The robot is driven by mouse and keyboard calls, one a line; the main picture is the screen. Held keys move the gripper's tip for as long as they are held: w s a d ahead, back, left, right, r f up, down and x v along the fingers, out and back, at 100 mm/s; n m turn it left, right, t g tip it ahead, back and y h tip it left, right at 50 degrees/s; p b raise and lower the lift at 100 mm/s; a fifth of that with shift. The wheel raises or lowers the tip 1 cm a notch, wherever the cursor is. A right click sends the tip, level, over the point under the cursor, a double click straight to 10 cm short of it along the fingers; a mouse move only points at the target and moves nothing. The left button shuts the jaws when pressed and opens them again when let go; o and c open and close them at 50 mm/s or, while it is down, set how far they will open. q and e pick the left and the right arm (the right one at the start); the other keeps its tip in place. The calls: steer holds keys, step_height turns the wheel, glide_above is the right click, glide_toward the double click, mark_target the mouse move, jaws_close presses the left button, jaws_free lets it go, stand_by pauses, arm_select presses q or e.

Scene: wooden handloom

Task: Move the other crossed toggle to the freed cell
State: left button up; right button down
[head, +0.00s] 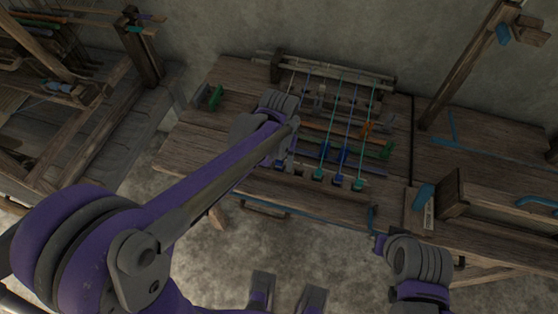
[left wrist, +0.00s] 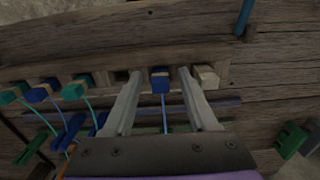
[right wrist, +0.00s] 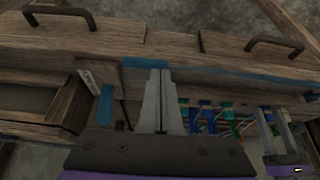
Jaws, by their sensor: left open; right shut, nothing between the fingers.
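In the left wrist view a row of toggles sits in the cells of a wooden rack (left wrist: 100,66). A blue toggle (left wrist: 160,82) with a blue cord stands between the fingers of my open left gripper (left wrist: 160,74), apart from both. An empty dark cell (left wrist: 122,77) is just left of it, partly behind the left finger. A pale toggle (left wrist: 205,76) sits to the right. Farther left are a teal toggle (left wrist: 75,90), a blue toggle (left wrist: 40,93) and another teal toggle (left wrist: 12,94). My right gripper (right wrist: 160,72) is shut and empty, away from the rack.
In the head view, cords run back to a roller (head: 330,72) on the wooden table (head: 235,80). A green block (head: 215,97) lies at the left. A wooden box (head: 490,205) stands at the right. My left arm hides part of the rack.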

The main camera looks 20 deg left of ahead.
arm_select(q)
steer(key=shift+r, duration=0.1)
step_height(320, 180, up, 11)
steer(key=p, duration=0.1)
steer(key=shift+f, duration=0.2)
